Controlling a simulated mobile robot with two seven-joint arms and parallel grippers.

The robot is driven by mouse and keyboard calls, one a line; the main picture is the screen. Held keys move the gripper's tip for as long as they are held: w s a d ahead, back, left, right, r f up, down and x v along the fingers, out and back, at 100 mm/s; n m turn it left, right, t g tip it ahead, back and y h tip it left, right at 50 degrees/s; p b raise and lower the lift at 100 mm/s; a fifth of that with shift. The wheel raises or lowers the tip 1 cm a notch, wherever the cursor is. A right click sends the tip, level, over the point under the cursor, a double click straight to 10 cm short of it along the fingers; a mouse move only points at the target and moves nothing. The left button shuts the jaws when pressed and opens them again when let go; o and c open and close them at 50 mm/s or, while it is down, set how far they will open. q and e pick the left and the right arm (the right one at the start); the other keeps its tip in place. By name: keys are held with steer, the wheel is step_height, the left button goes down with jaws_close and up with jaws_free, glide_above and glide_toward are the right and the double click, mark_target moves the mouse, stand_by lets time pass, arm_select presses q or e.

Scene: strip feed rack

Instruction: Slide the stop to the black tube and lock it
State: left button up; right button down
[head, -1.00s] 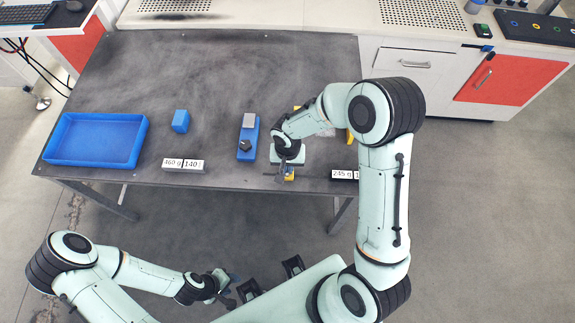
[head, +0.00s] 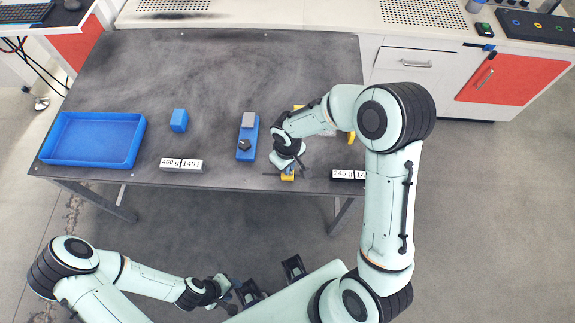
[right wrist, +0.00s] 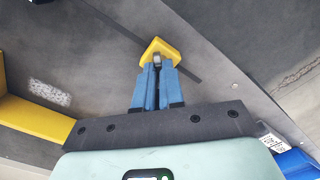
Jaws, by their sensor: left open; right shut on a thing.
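The yellow stop (right wrist: 160,47) sits on a thin dark strip at the front edge of the table; it also shows in the head view (head: 287,178) below my right wrist. My right gripper (right wrist: 157,68) has its blue fingers shut on a small grey part of the stop. My right gripper in the head view (head: 288,168) is mostly covered by its own wrist. I cannot make out the black tube in either view; my right arm hides part of the table. My left gripper (head: 233,286) is open and empty, low in front of the table.
A blue cube (head: 179,120) and blue tray (head: 140,150) are further left. Weight labels (head: 181,164) line the front edge. A yellow frame (right wrist: 35,118) lies beside my right gripper. The table's back is clear.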

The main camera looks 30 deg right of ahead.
steer(key=n, duration=0.3)
steer(key=shift+n, duration=0.4)
steer(key=n, duration=0.3)
steer(key=shift+r+p, duration=0.1)
steer(key=shift+p, duration=0.25)
steer(key=n, duration=0.4)
steer(key=shift+w+p, duration=0.1)
steer(key=shift+p, duration=0.3)
arm_select(q)
steer(key=shift+w+r+p, duration=0.25)
steer(key=shift+w+r, duration=0.15)
steer(key=shift+r, duration=0.3)
steer(key=shift+w+r+p, duration=0.2)
steer(key=shift+w+r, duration=0.2)
steer(key=shift+r, duration=0.3)
arm_select(e)
steer(key=shift+n, duration=1.7)
arm_select(q)
steer(key=shift+r, duration=0.1)
arm_select(e)
steer(key=shift+n, duration=0.3)
steer(key=c, duration=1.2)
jaws_free()
steer(key=shift+c, duration=0.2)
